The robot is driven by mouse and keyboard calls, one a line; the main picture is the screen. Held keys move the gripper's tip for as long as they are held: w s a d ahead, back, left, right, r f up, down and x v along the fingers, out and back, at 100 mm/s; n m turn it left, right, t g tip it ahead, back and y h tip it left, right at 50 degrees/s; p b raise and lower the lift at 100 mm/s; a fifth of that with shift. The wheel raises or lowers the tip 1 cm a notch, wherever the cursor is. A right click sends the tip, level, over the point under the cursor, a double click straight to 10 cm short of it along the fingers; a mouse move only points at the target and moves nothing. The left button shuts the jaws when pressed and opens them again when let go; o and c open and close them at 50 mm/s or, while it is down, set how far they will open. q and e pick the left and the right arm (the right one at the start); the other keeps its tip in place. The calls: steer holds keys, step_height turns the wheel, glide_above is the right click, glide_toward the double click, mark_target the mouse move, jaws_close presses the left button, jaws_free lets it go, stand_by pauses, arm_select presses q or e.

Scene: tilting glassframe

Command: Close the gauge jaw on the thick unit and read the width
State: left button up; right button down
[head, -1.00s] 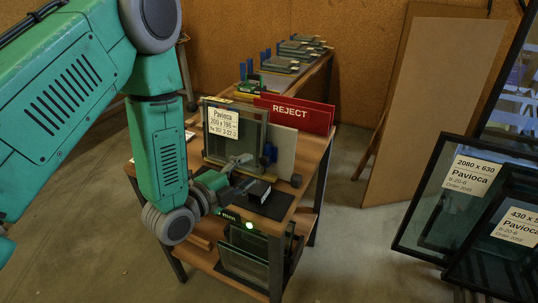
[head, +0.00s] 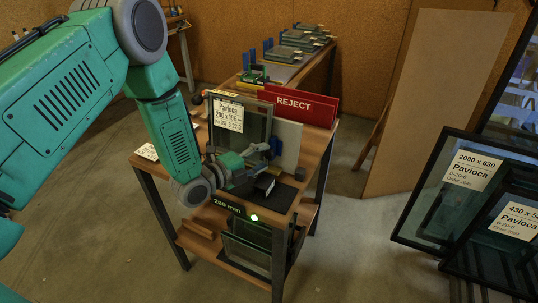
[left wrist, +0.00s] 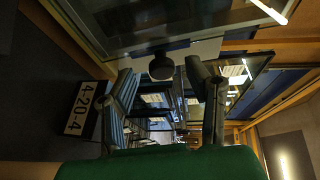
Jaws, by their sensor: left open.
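A glass unit (head: 256,122) labelled "Pavioca 200 x 196" stands upright on the wooden cart. A display (head: 228,207) on the cart's front edge reads "200 mm", beside a lit green lamp (head: 253,217). My left gripper (head: 262,158) is open in front of the unit, above a black mat (head: 283,196). In the left wrist view its fingers are apart, with a round dark knob (left wrist: 161,67) between their tips; contact cannot be told. A dark block there carries a "4-20-4" label (left wrist: 77,109). I cannot tell which part is the gauge jaw. My right gripper is not in view.
A red REJECT sign (head: 305,106) stands behind the unit. More glass panes (head: 245,247) stand on the lower shelf. A back bench (head: 318,60) holds several stacked units. Large framed panes (head: 455,185) lean at the right. Floor between is clear.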

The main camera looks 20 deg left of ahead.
arm_select(q)
steer(key=shift+w+f, duration=0.25)
steer(key=shift+w, duration=0.65)
steer(key=shift+d+r, duration=0.2)
steer(key=shift+d, duration=0.8)
jaws_close()
steer(key=shift+w+a+f, duration=0.1)
steer(key=shift+w+a, duration=0.05)
steer(key=shift+a, duration=0.55)
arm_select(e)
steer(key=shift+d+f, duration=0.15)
arm_select(q)
steer(key=shift+c, duration=0.3)
jaws_free()
steer(key=shift+o, duration=0.3)
steer(key=shift+s+a, duration=0.2)
steer(key=shift+a, duration=0.2)
steer(key=v, duration=1.1)
steer(key=shift+s, duration=0.45)
